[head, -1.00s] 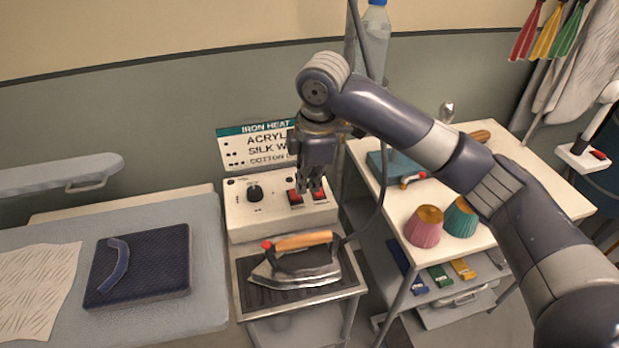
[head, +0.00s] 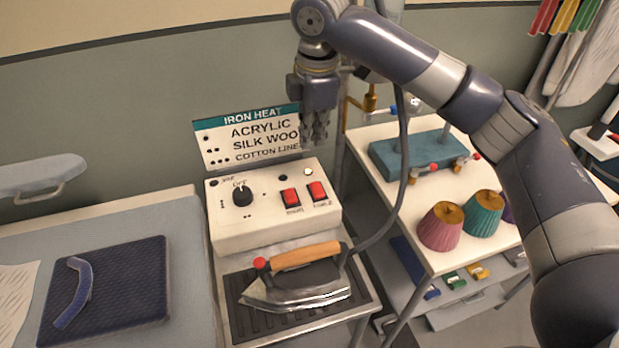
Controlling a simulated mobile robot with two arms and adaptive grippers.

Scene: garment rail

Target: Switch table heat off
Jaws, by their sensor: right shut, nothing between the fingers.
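A white control box (head: 262,234) stands at the middle, behind the iron. It bears a black dial (head: 242,195) at left and two red rocker switches, a left one (head: 290,198) and a right one (head: 317,190). The labels under the switches are too small to read surely; the right one may say table. A small pale round lamp (head: 308,171) sits above the right switch. My right gripper (head: 314,142) is shut and empty, raised above and behind the switches, apart from the box. My left gripper is not in view.
An iron (head: 298,280) with a wooden handle rests on a dark ridged stand just in front of the box. Its cord (head: 404,150) rises at right. An iron heat sign (head: 250,140) is behind. A trolley (head: 362,136) with pink and teal shades stands right.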

